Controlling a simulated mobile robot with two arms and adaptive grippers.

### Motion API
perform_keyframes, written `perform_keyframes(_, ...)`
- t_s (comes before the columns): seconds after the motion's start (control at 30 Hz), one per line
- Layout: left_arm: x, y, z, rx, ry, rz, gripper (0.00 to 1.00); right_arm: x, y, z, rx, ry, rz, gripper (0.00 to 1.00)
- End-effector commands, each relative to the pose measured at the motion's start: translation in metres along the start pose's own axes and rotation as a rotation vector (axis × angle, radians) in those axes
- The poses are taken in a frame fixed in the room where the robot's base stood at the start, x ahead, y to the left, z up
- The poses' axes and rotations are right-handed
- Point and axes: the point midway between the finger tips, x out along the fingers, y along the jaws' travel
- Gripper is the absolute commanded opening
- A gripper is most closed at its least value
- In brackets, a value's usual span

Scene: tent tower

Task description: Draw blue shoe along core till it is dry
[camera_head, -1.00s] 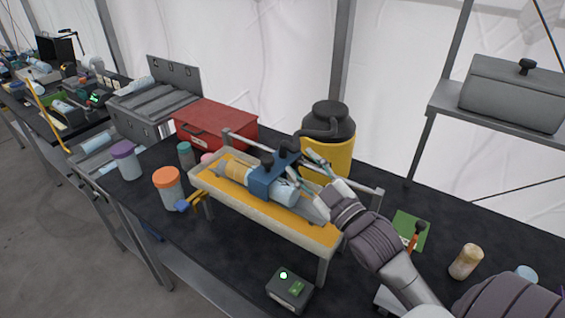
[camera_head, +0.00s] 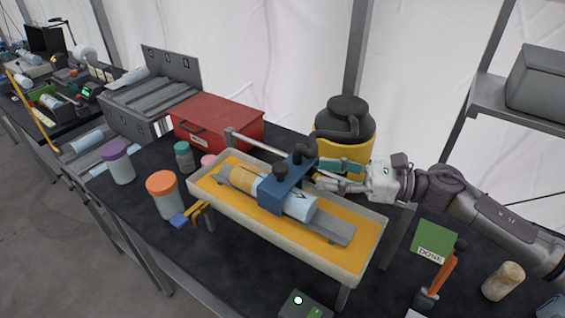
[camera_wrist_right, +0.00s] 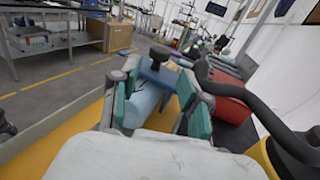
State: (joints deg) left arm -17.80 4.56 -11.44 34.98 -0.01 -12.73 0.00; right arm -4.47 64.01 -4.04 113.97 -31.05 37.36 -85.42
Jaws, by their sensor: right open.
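The blue shoe (camera_head: 285,188) with dark knobs straddles the core (camera_head: 301,207), which lies along a grey rail in a yellow-floored tray (camera_head: 358,262). The core shows a tan section left of the shoe and a pale blue section right of it. My right gripper (camera_head: 326,176) is open, at the right rear of the shoe. In the right wrist view, the shoe (camera_wrist_right: 158,70) and the pale blue core (camera_wrist_right: 143,103) show between and beyond the green-padded fingers (camera_wrist_right: 155,105). I cannot tell whether a finger touches them. My left gripper is not in view.
A yellow vacuum canister (camera_head: 345,130) with a dark hose stands close behind the gripper. A red toolbox (camera_head: 217,125) is behind the tray. An orange-lidded jar (camera_head: 164,195) stands left, a green DONE card (camera_head: 433,240) right. A small box with a lit lamp (camera_head: 306,305) is in front.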

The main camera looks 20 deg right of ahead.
Motion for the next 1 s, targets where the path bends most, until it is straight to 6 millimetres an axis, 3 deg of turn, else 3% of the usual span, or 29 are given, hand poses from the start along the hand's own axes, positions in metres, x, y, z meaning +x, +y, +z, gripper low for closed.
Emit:
perform_keyframes(0.5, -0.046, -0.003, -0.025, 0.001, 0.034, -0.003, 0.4, 0.083, 0.0, 0.006, 0.004, -0.005, 0.0, 0.45)
perform_keyframes(0.7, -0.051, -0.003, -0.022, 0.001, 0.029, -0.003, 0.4, 0.097, 0.0, 0.003, 0.003, -0.003, 0.0, 0.45)
perform_keyframes(1.0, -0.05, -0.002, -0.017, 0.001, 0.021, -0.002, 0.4, 0.098, 0.0, 0.001, 0.003, -0.002, 0.0, 0.42)
